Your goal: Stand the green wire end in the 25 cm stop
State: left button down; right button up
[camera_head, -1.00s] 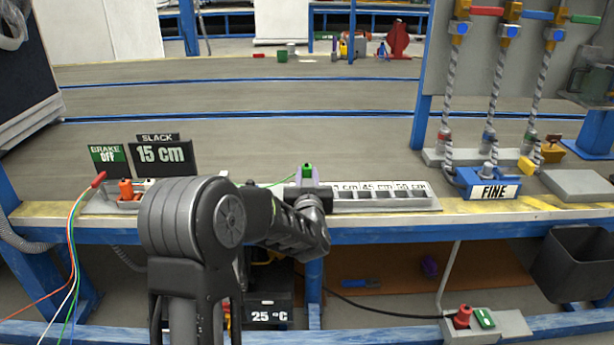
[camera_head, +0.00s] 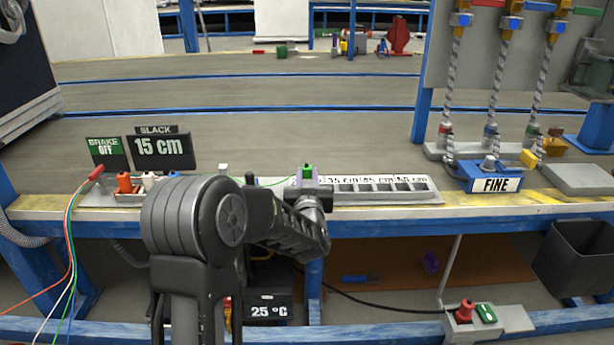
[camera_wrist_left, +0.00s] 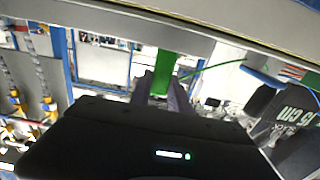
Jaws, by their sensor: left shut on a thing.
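My left gripper (camera_head: 308,182) is shut on the green wire end (camera_head: 307,170), a small green block held upright at the bench's front edge. In the left wrist view the green wire end (camera_wrist_left: 164,72) sits between the dark fingers, and a thin green wire (camera_wrist_left: 210,67) leads away from it. The grey stop strip (camera_head: 436,198) lies just right of the gripper, with a row of slots. Its labels 35, 45 and 55 cm show. The 25 cm label is not visible; the gripper covers the strip's left end. Contact between wire end and strip cannot be told. My right gripper is not in view.
Left on the bench are a tray with an orange wire end (camera_head: 124,182) and others, and a SLACK sign (camera_head: 162,146) reading 15 cm. A blue FINE box (camera_head: 492,178) stands right of the strip. The bench behind the strip is clear.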

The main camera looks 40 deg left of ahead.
pick_arm(q)
jog(key=shift+f+b, duration=0.6)
jog(key=shift+f, duration=0.2)
jog(key=c, duration=1.1)
grip_release()
jog(key=shift+c, duration=0.2)
jog(key=shift+s+d, duration=0.2)
jog(key=p+v, duration=0.2)
jog(key=v, duration=0.5)
jog(key=shift+s, duration=0.1)
